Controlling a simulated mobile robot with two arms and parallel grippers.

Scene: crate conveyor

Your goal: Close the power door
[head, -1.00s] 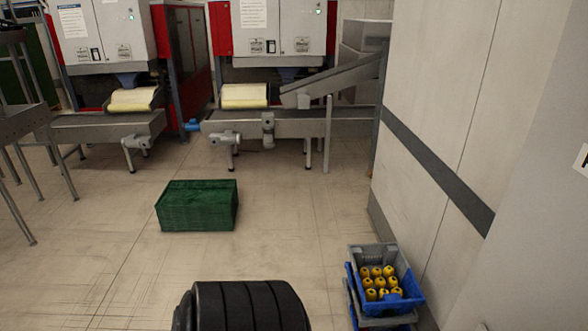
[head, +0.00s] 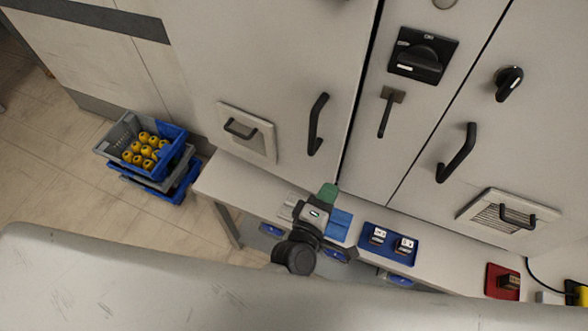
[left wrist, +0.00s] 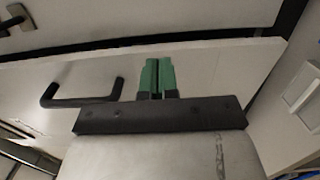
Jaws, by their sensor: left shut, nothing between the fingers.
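A light grey cabinet door (head: 270,70) with a black handle (head: 317,125) fills the upper middle of the head view. A dark gap runs along its right edge, so it looks slightly ajar. In the left wrist view the door (left wrist: 210,75) shows its handle (left wrist: 82,97) at left and a dark gap past its edge. My left gripper (head: 328,191) is at the door's lower right corner. Its green fingers (left wrist: 158,78) are together and empty, over the door face near the edge. I cannot tell whether they touch it. My right gripper is not in view.
A middle panel has a black rotary switch (head: 416,55) and a small lever (head: 386,110). Another door (head: 455,110) is at right. A low shelf (head: 370,215) holds a blue tray (head: 388,258) and a red tray (head: 493,293). Stacked crates (head: 113,142) hold yellow items; floor left is clear.

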